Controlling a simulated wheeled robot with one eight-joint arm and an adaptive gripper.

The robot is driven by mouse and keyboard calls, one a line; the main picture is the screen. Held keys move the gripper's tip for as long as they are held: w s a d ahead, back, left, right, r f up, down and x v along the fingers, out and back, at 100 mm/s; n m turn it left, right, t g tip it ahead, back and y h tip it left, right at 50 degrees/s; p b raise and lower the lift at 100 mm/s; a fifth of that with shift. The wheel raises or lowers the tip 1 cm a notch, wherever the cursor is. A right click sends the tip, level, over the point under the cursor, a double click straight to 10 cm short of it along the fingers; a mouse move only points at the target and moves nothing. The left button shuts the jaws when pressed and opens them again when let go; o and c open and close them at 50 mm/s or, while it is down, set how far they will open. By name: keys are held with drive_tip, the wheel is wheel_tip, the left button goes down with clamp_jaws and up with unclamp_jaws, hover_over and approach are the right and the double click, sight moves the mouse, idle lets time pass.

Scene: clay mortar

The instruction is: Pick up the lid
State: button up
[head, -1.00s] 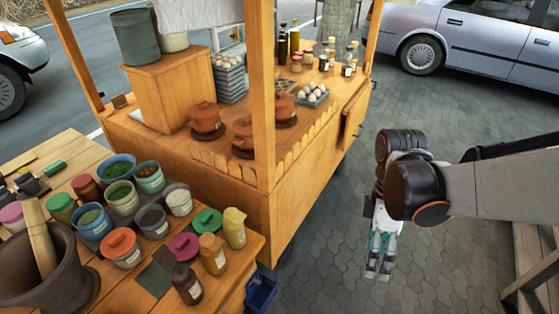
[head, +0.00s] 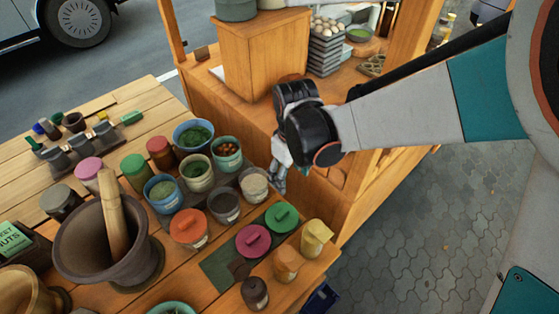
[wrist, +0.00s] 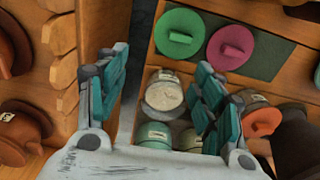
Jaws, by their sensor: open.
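A green lid (head: 282,217) and a magenta lid (head: 253,240) lie on a dark green mat (head: 219,268) at the right part of the table. Both show in the wrist view, the green lid (wrist: 180,34) beside the magenta lid (wrist: 231,46). An orange lid (head: 189,227) sits on a jar to their left. My gripper (head: 278,180) is open and empty near the table's right edge, by the cart. In the wrist view, its fingers (wrist: 162,65) are spread, with a jar of white contents (wrist: 163,92) showing between and below them.
Jars and bowls crowd the table left of the mat, with a large mortar and pestle (head: 75,245). A yellow bottle (head: 315,238) and an orange one (head: 286,264) stand close to the lids. The wooden cart (head: 262,75) stands behind the gripper.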

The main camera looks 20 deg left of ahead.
drive_tip(key=s, duration=0.2)
drive_tip(key=b, duration=0.4)
hover_over(282, 213)
drive_tip(key=f, duration=0.9)
drive_tip(key=shift+w+f, duration=0.1)
drive_tip(key=shift+w, duration=0.25)
drive_tip(key=shift+s+f+b, duration=0.2)
drive_tip(key=shift+f+b, duration=0.35)
drive_tip(key=shift+f, duration=0.8)
drive_tip(key=shift+s+f+b, duration=0.2)
drive_tip(key=shift+f+b, duration=0.35)
drive_tip(key=shift+f, duration=0.75)
drive_tip(key=shift+r, duration=0.1)
drive_tip(key=shift+c, duration=0.6)
drive_tip(key=c, duration=0.9)
